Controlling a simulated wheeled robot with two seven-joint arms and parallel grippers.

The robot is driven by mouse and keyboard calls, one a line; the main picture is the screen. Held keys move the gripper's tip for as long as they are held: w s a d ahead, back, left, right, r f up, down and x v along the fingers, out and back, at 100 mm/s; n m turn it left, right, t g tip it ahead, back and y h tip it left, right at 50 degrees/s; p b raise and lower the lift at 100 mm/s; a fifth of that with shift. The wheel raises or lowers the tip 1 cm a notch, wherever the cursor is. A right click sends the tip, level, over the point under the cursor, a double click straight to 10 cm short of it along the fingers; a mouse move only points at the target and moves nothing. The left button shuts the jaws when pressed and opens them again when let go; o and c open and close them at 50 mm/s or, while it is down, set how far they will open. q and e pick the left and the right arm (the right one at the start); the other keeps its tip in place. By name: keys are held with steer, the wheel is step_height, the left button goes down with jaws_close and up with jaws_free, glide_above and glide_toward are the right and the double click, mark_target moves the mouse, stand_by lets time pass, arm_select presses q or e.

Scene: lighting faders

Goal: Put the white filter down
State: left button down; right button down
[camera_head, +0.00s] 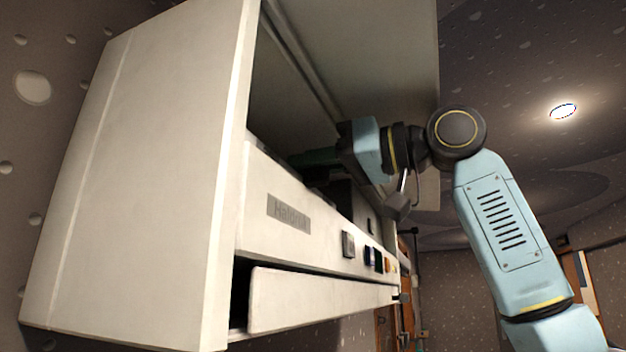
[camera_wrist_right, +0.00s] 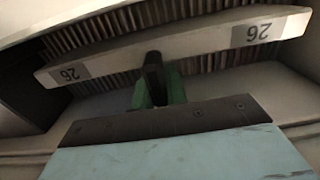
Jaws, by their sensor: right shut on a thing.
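The white filter (camera_wrist_right: 200,42) is a long pale bar with a grey label reading 26, upside down, near each end. It spans the upper part of the right wrist view. My right gripper (camera_wrist_right: 154,72) is shut on its middle, with dark and green fingers. In the head view my right gripper (camera_head: 318,157) reaches into the open white cabinet unit, its green finger partly in shadow. The filter is not clearly seen in the head view, hidden behind the cabinet's walls and front. My left gripper is not in view.
The cabinet unit (camera_head: 150,170) has a raised lid (camera_head: 380,60) and a front panel (camera_head: 330,235) with a label and several small switches. A tray-like lower panel (camera_head: 310,300) juts out below. A ribbed grey surface (camera_wrist_right: 215,63) lies behind the filter.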

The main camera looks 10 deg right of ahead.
mark_target(329, 182)
step_height(329, 182, down, 2)
steer(key=shift+f, duration=0.1)
steer(key=shift+d+f, duration=0.1)
steer(key=shift+f, duration=0.2)
steer(key=shift+d+f, duration=0.1)
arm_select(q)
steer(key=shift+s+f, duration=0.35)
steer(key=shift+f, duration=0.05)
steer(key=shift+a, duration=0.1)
arm_select(e)
steer(key=shift+f+b, duration=0.15)
steer(key=shift+b, duration=0.15)
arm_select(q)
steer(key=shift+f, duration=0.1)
arm_select(e)
steer(key=c, duration=1.4)
jaws_free()
